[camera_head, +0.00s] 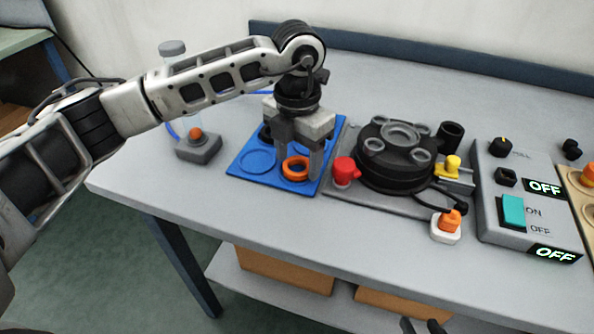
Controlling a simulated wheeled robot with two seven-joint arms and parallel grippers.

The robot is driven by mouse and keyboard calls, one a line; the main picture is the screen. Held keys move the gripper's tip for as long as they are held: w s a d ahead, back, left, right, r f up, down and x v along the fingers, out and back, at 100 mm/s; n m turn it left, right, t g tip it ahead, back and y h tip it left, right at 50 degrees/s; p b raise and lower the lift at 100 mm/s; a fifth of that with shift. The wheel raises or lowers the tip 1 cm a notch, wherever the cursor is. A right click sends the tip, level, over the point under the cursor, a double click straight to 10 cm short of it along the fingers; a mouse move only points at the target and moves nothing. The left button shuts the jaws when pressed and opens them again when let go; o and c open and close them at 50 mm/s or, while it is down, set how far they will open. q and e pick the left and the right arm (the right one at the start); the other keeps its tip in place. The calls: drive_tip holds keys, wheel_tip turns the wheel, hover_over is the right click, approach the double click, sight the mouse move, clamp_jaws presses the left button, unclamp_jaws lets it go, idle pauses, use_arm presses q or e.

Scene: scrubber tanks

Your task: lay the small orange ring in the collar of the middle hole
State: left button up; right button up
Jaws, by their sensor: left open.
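The small orange ring (295,178) lies on the blue tray (240,178), near its front right. My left gripper (298,164) points down over the tray, open, with one finger on each side of the ring. Its fingertips are low, close to the ring; I cannot tell if they touch it. A black round tank lid (393,178) stands right of the tray, with several grey collared holes on top. A larger collar (400,130) sits toward its back; the lid's exact middle is hard to make out. Dark tips at the bottom edge, perhaps my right gripper (422,326), barely show.
A red knob (345,171) stands between tray and lid. A yellow valve (453,166), a black cup (449,137) and an orange-topped white block (446,226) are right of the lid. A switch box (530,195) reads OFF. The table's front left is clear.

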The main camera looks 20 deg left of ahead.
use_arm(q)
drive_tip(key=c, duration=0.9)
drive_tip(key=shift+r+p, duration=1.55)
drive_tip(key=shift+r, duration=0.9)
drive_tip(key=shift+c, duration=0.2)
